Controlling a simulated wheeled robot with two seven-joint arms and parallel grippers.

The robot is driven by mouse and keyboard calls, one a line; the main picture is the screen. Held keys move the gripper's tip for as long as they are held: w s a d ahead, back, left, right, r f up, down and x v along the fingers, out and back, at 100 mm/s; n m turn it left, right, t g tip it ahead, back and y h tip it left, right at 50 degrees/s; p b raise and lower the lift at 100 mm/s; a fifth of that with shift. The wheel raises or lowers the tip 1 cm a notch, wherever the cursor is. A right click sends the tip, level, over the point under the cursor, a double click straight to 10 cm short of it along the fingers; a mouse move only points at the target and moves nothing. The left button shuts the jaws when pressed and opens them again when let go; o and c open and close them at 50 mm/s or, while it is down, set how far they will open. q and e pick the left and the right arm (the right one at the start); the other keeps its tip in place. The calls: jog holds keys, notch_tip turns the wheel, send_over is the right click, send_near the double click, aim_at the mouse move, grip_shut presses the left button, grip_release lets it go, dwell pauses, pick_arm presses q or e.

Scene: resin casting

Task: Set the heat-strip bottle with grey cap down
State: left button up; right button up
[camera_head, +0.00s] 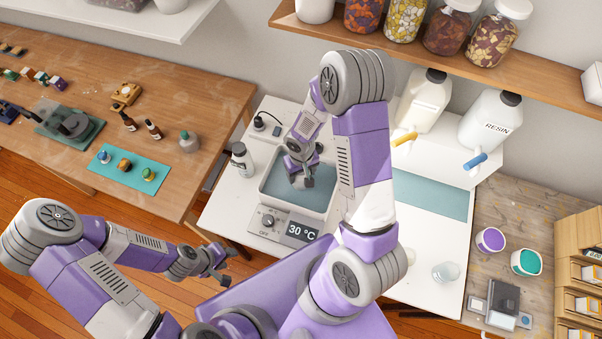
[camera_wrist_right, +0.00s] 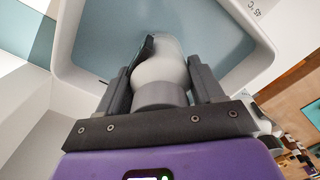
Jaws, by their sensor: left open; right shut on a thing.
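The heat-strip bottle (camera_wrist_right: 164,70) is white with a dark strip along one side. Its grey cap (camera_wrist_right: 160,95) sits between the fingers of my right gripper (camera_wrist_right: 164,88), which is shut on it. In the head view my right gripper (camera_head: 302,180) is over the bath (camera_head: 268,196), a white-rimmed tub with a blue inside; the bottle is mostly hidden there. In the wrist view the bottle points toward the blue inside; I cannot tell whether it touches the bottom. My left gripper (camera_head: 220,270) is open and empty, low at the left, away from the bath.
A black-capped white bottle (camera_head: 241,158) stands left of the bath. The control panel (camera_head: 284,226) in front reads 30 °C. Resin jugs (camera_head: 488,122) stand behind to the right. A clear cup (camera_head: 446,272) is at the front right. A blue-grey mat (camera_head: 430,190) lies bare on the right.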

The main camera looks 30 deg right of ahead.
jog(key=shift+w+f, duration=0.1)
jog(key=shift+f, duration=0.45)
jog(key=shift+f, duration=0.15)
jog(key=o, duration=1.4)
jog(key=shift+r, duration=0.2)
